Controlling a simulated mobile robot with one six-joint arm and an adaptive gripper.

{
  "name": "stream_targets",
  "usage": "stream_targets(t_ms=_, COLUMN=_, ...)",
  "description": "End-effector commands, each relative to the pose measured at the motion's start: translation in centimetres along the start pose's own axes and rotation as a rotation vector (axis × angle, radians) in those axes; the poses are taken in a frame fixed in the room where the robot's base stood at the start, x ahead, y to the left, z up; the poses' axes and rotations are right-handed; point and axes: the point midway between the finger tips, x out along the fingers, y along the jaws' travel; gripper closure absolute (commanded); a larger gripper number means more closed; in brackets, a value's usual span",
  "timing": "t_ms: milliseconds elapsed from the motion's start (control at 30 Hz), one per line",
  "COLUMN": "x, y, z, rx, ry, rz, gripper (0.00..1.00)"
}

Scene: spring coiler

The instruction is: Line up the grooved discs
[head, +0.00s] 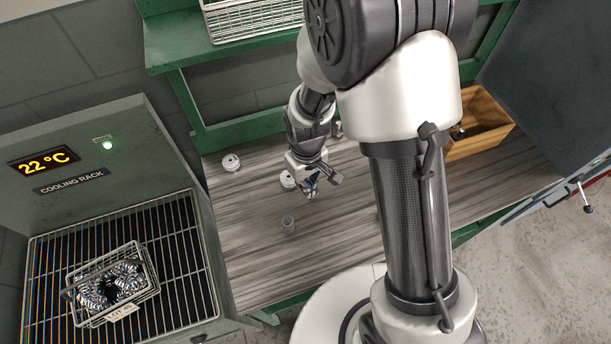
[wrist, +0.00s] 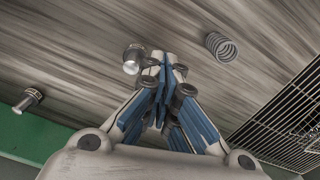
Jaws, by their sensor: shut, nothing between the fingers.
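Two small white round pieces, which look like the grooved discs, stand on the wooden bench top in the head view. One disc (head: 230,162) is at the back left; the other disc (head: 288,180) is right beside my gripper. My gripper (head: 311,186) is low over the bench, pointing down, shut and empty. In the wrist view my gripper (wrist: 162,62) shows its fingertips together, close to a short metal piece with a pale end and dark ridges (wrist: 132,60). A similar piece (wrist: 30,100) lies farther left by a green edge. I cannot tell whether the gripper touches anything.
A cooling rack (head: 190,255) with a wire basket (head: 150,280) is at left. A wooden box (head: 495,135) is at right. My arm hides the bench's middle.

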Motion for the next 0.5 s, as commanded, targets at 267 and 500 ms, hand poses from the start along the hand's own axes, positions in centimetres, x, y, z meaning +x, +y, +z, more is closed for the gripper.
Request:
stream_targets(t_ms=267, x=6.4, y=0.0, z=0.2, rx=0.001, ry=-0.005, rz=-0.001, gripper=1.00)
stream_targets(t_ms=500, x=8.2, y=0.0, z=-2.2, rx=0.001, ry=0.003, rz=0.001, gripper=1.00)
